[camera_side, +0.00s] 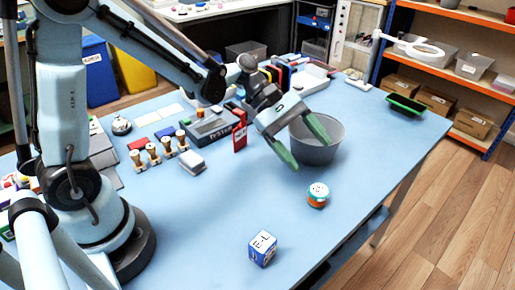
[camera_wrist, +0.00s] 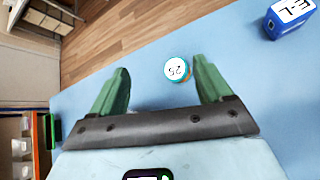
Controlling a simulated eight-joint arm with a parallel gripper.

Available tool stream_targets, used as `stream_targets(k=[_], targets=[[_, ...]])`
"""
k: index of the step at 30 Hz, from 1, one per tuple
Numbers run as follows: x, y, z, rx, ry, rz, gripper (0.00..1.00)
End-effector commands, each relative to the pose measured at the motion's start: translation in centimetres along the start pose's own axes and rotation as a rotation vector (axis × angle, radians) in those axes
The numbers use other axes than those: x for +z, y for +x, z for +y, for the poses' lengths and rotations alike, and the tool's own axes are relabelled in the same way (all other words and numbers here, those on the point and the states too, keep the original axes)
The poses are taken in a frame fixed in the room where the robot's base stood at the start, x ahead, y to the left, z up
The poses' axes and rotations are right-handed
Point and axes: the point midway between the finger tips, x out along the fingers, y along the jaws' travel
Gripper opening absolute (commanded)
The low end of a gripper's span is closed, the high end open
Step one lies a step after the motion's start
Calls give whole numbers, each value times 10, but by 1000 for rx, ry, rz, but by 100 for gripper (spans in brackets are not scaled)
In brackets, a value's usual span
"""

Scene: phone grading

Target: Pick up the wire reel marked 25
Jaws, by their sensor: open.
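The wire reel marked 25 (camera_wrist: 177,70) stands upright on the blue table, its white round top facing up and an orange and teal side showing. In the side view the reel (camera_side: 318,195) is in front of the grey bucket, near the table's front edge. My gripper (camera_side: 305,148) is open and empty, with green fingers. It hangs above the table, behind the reel and in front of the bucket in the side view. In the wrist view the reel appears beyond and between the two fingertips (camera_wrist: 160,85), apart from both.
A grey bucket (camera_side: 317,150) stands close by my fingers. A blue and white box marked E-L (camera_side: 262,248) sits near the front edge; it also shows in the wrist view (camera_wrist: 290,18). A tester (camera_side: 210,127) and several small items fill the back left. The table around the reel is clear.

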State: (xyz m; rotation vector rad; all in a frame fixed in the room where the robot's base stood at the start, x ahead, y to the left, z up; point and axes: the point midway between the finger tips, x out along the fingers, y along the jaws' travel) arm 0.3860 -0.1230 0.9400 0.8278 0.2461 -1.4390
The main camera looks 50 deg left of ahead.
Motion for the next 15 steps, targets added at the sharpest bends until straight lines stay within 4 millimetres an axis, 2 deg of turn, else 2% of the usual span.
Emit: stream_targets(k=[6,15], targets=[[-5,21,7,-43,-269,-210,79],[-12,31,5,-78,-379,-297,79]])
